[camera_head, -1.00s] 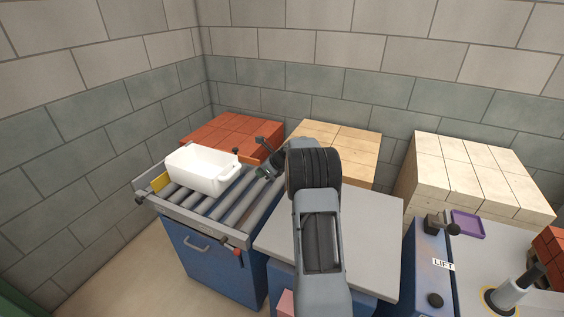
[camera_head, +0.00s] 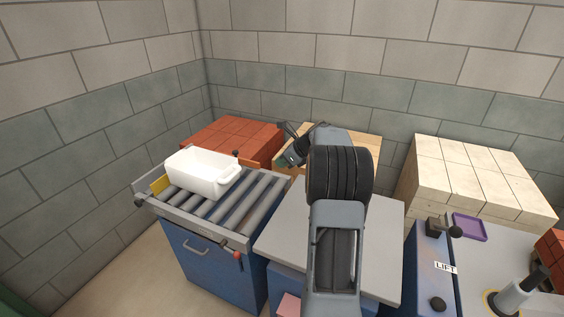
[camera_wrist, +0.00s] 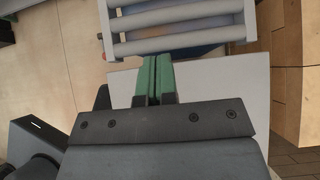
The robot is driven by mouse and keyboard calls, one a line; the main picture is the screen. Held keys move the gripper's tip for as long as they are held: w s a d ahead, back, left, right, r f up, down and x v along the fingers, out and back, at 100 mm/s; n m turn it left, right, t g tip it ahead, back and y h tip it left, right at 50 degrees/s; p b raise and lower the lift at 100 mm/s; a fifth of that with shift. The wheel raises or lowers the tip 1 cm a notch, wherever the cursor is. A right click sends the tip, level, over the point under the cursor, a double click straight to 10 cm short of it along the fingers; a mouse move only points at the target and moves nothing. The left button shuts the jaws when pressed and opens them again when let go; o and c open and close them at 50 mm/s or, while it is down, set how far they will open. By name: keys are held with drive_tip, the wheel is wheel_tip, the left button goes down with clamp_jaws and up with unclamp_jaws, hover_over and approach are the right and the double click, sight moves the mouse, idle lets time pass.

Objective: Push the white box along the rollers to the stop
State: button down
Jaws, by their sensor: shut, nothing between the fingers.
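The box is out of the wrist view.
A grey tabletop (camera_head: 278,228) stands right of the rollers. Red bricks (camera_head: 215,138) and pale block stacks (camera_head: 476,175) stand behind. A lever with a red knob (camera_head: 237,255) sticks out at the roller table's front. A purple tray (camera_head: 470,228) lies at the right.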

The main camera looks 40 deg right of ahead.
drive_tip(key=c, duration=1.8)
unclamp_jaws()
drive_tip(key=shift+c, duration=0.2)
drive_tip(key=shift+o, duration=0.7)
drive_tip(key=shift+a+r, duration=0.1)
drive_tip(key=shift+a, duration=0.1)
drive_tip(key=s+a+n, duration=0.1)
drive_tip(key=a+n, duration=0.1)
drive_tip(key=a, duration=0.1)
drive_tip(key=s+a+r+n+g, duration=0.1)
drive_tip(key=a+n, duration=0.1)
drive_tip(key=a, duration=0.1)
drive_tip(key=s+a+r+n+g, duration=0.1)
drive_tip(key=a+n, duration=0.1)
drive_tip(key=a, duration=0.1)
drive_tip(key=shift+s+a+r+n, duration=0.2)
drive_tip(key=shift+n, duration=0.1)
drive_tip(key=s+a+n+h, duration=0.1)
drive_tip(key=s+a+n, duration=0.4)
drive_tip(key=s+n, duration=0.2)
drive_tip(key=s+a+f+n+g+h, duration=0.1)
drive_tip(key=s+a+n+h, duration=0.1)
drive_tip(key=s+a+n, duration=0.3)
drive_tip(key=s+a+f+n+g+h, duration=0.1)
drive_tip(key=s+a+n, duration=0.5)
drive_tip(key=s+n, duration=0.3)
drive_tip(key=shift+s+n+h, duration=0.3)
drive_tip(key=shift+s+n, duration=0.05)
drive_tip(key=shift+n, duration=0.85)
